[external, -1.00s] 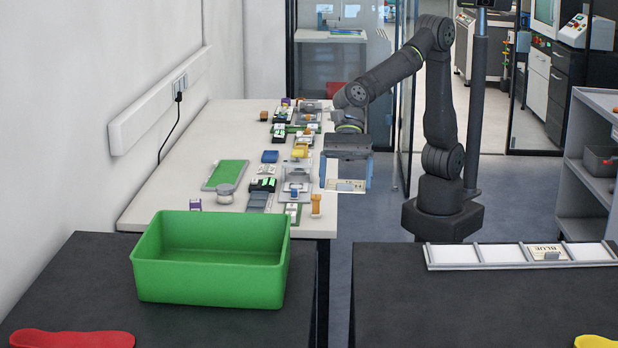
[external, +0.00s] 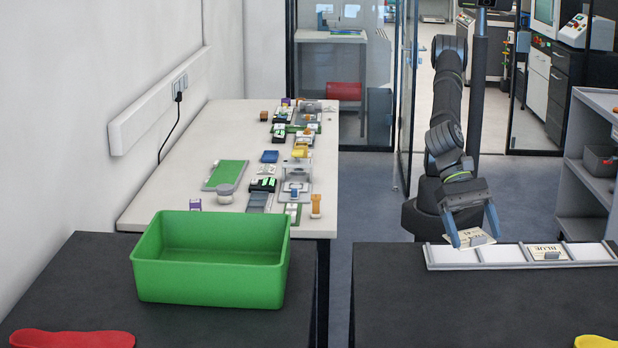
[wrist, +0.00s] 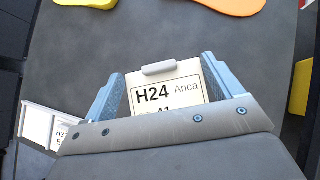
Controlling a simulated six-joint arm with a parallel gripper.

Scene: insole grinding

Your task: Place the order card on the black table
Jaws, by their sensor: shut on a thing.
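My gripper (external: 472,238) is shut on the order card (external: 462,239), a cream card with a small grey clip at its edge. In the wrist view the order card (wrist: 165,92) reads "H24 Anca" and sits between the two blue fingers of my gripper (wrist: 160,85). In the external view the card is over or near the left end of the white slotted rack; I cannot tell the exact height. The black table (external: 440,305) lies in front of it at the right, with its dark surface also filling the wrist view (wrist: 190,45).
The white rack (external: 500,256) lies along the table's back edge and holds a card marked "BLUE" (external: 548,252). A yellow insole (external: 597,341) is at the front right. A green bin (external: 208,270) and red insole (external: 70,339) are on the left table. The right table's middle is clear.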

